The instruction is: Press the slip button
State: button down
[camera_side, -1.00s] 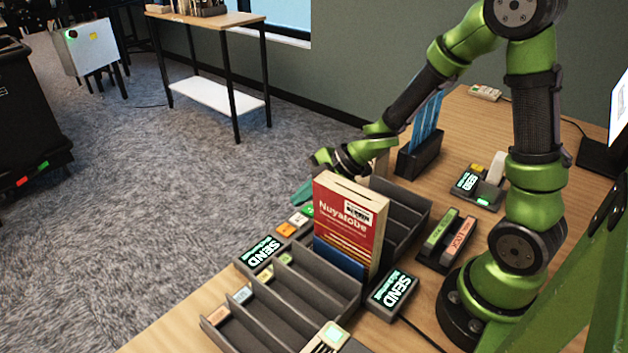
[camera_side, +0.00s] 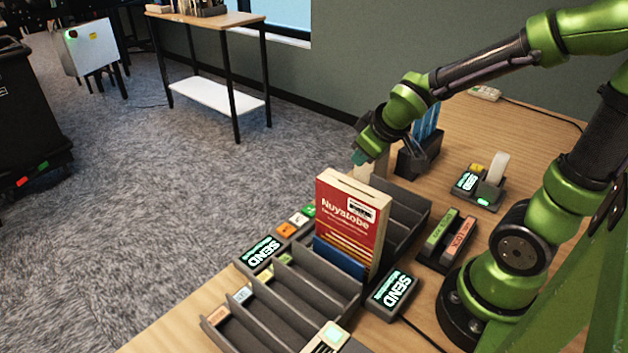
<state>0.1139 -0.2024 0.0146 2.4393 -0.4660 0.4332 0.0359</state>
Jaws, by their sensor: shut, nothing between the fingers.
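My gripper (camera_side: 360,157) is shut and empty, up in the air behind the red book and left of the dark card holder. A small dark device (camera_side: 480,188) stands on the right of the desk. It has a lit screen, a yellow key (camera_side: 476,168), a green-lit part (camera_side: 484,202) and a white paper-like piece (camera_side: 496,168) standing up. Orange (camera_side: 286,229), white (camera_side: 298,218) and green (camera_side: 309,210) keys lie in a row left of the book. I cannot read which one is the slip button. My gripper touches none of these.
The red book (camera_side: 350,215) stands upright in the dark slotted rack (camera_side: 285,310). The card holder (camera_side: 419,155) and a two-bar block (camera_side: 447,240) stand to the right.

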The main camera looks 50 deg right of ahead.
jog(key=s+a+r+m+t+y, duration=0.1)
jog(key=s+a+r+m+y, duration=0.3)
jog(key=s+a+r, duration=0.4)
jog(key=shift+s+a+r+m, duration=0.3)
jog(key=shift+s+a+r, duration=0.1)
jog(key=shift+s+a, duration=0.15)
jog(key=w+a+f+n+g+h, duration=0.1)
jog(key=w+f+n+g, duration=0.2)
jog(key=w+n, duration=0.5)
jog(key=w+f+n+g, duration=0.4)
jog(key=w+n, duration=0.5)
jog(key=n, duration=0.5)
jog(key=shift+a+h, duration=0.35)
jog(key=shift+h, duration=0.05)
